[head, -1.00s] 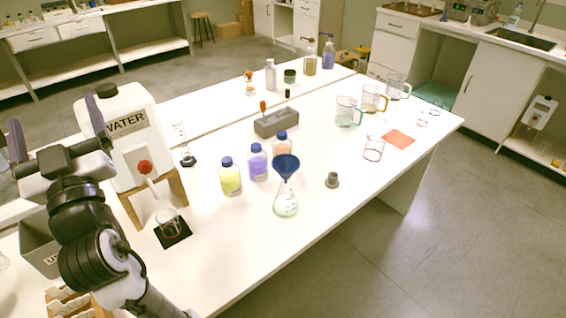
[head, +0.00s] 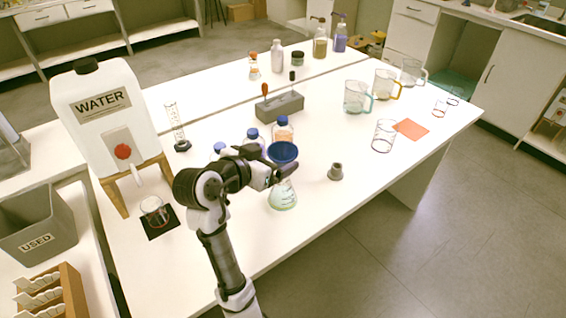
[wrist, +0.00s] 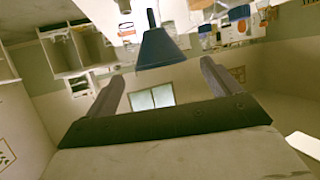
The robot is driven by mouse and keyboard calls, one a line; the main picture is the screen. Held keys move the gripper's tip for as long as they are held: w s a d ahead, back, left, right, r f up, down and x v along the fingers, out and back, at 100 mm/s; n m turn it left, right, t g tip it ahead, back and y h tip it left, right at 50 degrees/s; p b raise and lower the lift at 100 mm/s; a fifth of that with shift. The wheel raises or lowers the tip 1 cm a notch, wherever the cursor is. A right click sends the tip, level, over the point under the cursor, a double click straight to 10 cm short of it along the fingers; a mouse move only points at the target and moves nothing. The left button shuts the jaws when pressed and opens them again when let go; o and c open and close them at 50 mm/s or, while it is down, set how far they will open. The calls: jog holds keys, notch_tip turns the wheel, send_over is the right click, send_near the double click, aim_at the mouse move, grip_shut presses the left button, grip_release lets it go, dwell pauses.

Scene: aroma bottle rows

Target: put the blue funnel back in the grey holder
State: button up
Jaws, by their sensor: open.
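The blue funnel (head: 283,152) sits upright in the mouth of a clear conical flask (head: 282,197) holding pale green liquid. My gripper (head: 284,172) is in front of the funnel, at about the height of its cone, and partly covers it. In the wrist view the funnel (wrist: 163,48) appears upside down, beyond and between the two open fingers. The fingers hold nothing, and I cannot tell if either touches the funnel. A small grey holder (head: 335,172) stands empty on the table, right of the flask.
Capped bottles stand just behind my arm, partly hidden. A grey block (head: 279,106) with upright tools is behind them. Glass beakers and an orange mat (head: 411,129) are at the right. The WATER tank (head: 104,115) is at left. Table around the grey holder is clear.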

aim_at(288, 150)
jog(key=shift+x, duration=1.15)
jog(key=b+x, duration=0.2)
jog(key=x, duration=0.2)
jog(key=shift+d+f+b, duration=0.1)
jog(key=shift+b, duration=0.25)
jog(key=shift+w+d+f, duration=0.1)
jog(key=shift+w+d, duration=0.1)
jog(key=shift+w, duration=0.25)
jog(key=shift+c, duration=0.4)
jog(key=c, duration=1)
